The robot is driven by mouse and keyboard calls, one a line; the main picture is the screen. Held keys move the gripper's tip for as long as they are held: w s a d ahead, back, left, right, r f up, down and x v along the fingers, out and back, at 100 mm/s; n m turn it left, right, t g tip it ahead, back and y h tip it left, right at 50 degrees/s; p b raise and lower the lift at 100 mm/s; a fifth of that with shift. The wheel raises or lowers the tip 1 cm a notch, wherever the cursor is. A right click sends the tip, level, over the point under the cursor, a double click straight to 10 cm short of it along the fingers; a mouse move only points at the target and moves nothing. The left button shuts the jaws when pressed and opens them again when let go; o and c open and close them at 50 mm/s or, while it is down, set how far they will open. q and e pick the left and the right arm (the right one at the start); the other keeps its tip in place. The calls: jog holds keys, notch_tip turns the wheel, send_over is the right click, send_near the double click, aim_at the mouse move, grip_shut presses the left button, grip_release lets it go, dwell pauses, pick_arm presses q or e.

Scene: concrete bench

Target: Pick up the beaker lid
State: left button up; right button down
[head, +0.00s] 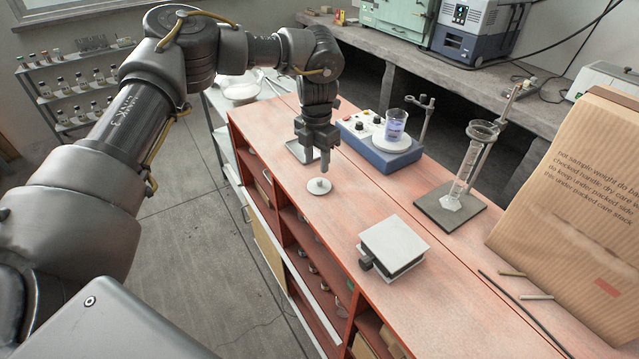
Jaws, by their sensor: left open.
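The beaker lid (318,187) is a small white disc with a knob on top. It lies flat on the reddish bench near its left edge. My left gripper (323,168) points down just behind and above the lid, open, with nothing visible between its fingers. Whether a finger touches the lid's knob I cannot tell. A glass beaker (395,126) with bluish contents stands on the round white plate of a blue stirrer (384,158), to the right of the gripper. My right gripper is out of the picture.
A grey lab jack (394,247) stands in front right of the lid. The bench around the lid's right side is clear.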

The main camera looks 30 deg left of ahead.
aim_at(320, 179)
pick_arm(q)
jog(key=shift+w+d+f, duration=0.1)
jog(key=shift+w+f, duration=0.05)
jog(key=shift+f, duration=0.5)
jog(key=shift+d, duration=0.1)
jog(key=shift+f, duration=0.2)
notch_tip(320, 179, down, 4)
jog(key=shift+d+r+p, duration=0.1)
jog(key=shift+r+p, duration=0.05)
jog(key=shift+p, duration=0.8)
jog(key=shift+f, duration=0.5)
grip_shut()
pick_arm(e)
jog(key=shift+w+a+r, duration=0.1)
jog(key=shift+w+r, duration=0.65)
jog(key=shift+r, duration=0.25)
